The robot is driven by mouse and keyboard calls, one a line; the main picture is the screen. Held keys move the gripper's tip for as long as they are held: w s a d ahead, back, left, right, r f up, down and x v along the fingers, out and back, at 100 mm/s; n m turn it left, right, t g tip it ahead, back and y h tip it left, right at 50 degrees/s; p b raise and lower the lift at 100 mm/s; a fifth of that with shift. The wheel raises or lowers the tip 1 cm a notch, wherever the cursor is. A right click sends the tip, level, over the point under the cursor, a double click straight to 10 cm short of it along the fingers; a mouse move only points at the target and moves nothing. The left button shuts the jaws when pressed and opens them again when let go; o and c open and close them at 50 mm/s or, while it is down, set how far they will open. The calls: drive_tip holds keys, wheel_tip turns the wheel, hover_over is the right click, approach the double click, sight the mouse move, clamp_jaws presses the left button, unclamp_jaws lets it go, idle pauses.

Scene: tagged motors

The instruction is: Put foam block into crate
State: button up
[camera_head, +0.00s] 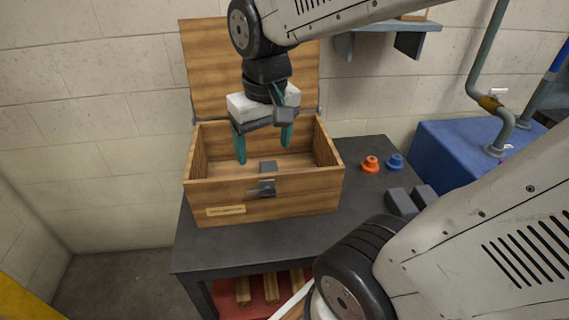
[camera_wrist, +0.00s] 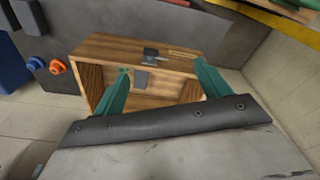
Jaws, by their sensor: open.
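The wooden crate (camera_head: 225,198) stands on the dark table with its lid (camera_head: 200,70) raised at the back and a metal latch on its front wall. A small dark grey foam block (camera_head: 268,167) lies inside the crate near the front wall. It also shows in the wrist view (camera_wrist: 141,80), where the gripper does not touch it. My gripper (camera_head: 263,150) points down over the crate opening. Its two green fingers are spread apart with nothing between them. The front wall hides the block's lower part in the head view.
Two dark grey blocks (camera_head: 400,202) lie on the table (camera_head: 345,222) right of the crate. Behind them are an orange knob-like part (camera_head: 370,164) and a blue one (camera_head: 395,161). A blue cabinet (camera_head: 450,160) with pipes stands at the right.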

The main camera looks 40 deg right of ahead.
drive_tip(key=s+a+r+n, duration=0.1)
drive_tip(key=s+a, duration=0.1)
drive_tip(key=s, duration=0.6)
drive_tip(key=shift+s+a+r+n, duration=0.15)
drive_tip(key=shift+s+a+n, duration=0.15)
drive_tip(key=shift+a+n, duration=0.1)
drive_tip(key=shift+c, duration=0.2)
